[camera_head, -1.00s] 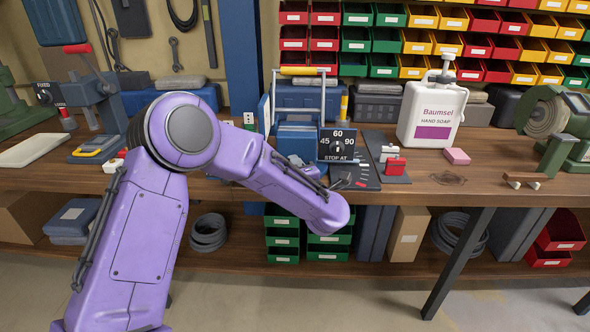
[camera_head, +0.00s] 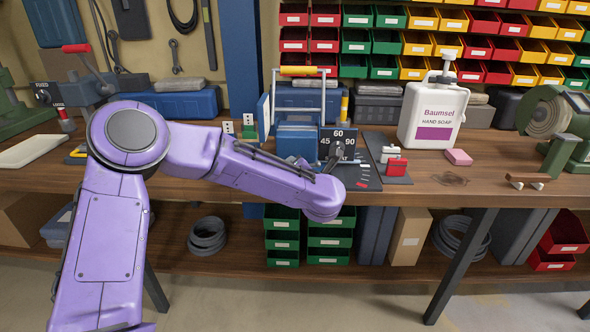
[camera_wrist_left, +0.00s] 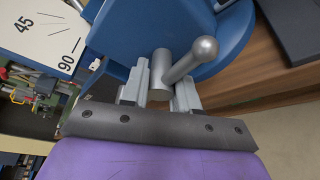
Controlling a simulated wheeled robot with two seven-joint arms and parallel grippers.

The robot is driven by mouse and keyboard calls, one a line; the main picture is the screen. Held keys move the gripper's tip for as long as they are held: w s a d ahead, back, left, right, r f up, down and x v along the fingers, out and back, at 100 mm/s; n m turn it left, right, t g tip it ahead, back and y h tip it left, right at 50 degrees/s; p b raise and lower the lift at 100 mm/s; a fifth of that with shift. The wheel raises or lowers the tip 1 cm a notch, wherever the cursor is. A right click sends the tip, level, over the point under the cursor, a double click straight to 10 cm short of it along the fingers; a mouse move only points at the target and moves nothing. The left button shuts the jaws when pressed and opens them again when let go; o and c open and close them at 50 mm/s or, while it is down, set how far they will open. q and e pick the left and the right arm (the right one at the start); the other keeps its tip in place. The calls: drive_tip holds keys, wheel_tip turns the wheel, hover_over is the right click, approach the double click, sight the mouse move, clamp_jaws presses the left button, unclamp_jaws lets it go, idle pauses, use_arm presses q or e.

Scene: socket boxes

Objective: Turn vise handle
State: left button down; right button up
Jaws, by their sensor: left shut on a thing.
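The vise handle (camera_wrist_left: 190,60) is a grey bar with a ball end, rising from a stubby grey post beside a blue body (camera_wrist_left: 140,30) in the left wrist view. My left gripper (camera_wrist_left: 158,92) has its two grey fingers around the base of the handle and is shut on it. A white plate marked 45 and 90 (camera_wrist_left: 40,35) lies at the upper left. In the head view, my purple left arm reaches in front of the blue device (camera_head: 298,135) with its black 45-60-90 sign (camera_head: 326,140). The gripper is mostly hidden there. My right gripper is not in view.
A red block (camera_head: 397,167), a pink block (camera_head: 458,157) and a white soap bottle (camera_head: 432,115) stand right of the device on the wooden bench (camera_head: 440,185). A green grinder (camera_head: 562,130) is at far right. Green drawers (camera_head: 282,240) sit below the bench.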

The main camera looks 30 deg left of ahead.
use_arm(q)
drive_tip(key=shift+w+r, duration=0.2)
drive_tip(key=shift+r, duration=0.25)
drive_tip(key=c, duration=0.8)
unclamp_jaws()
drive_tip(key=shift+f, duration=0.35)
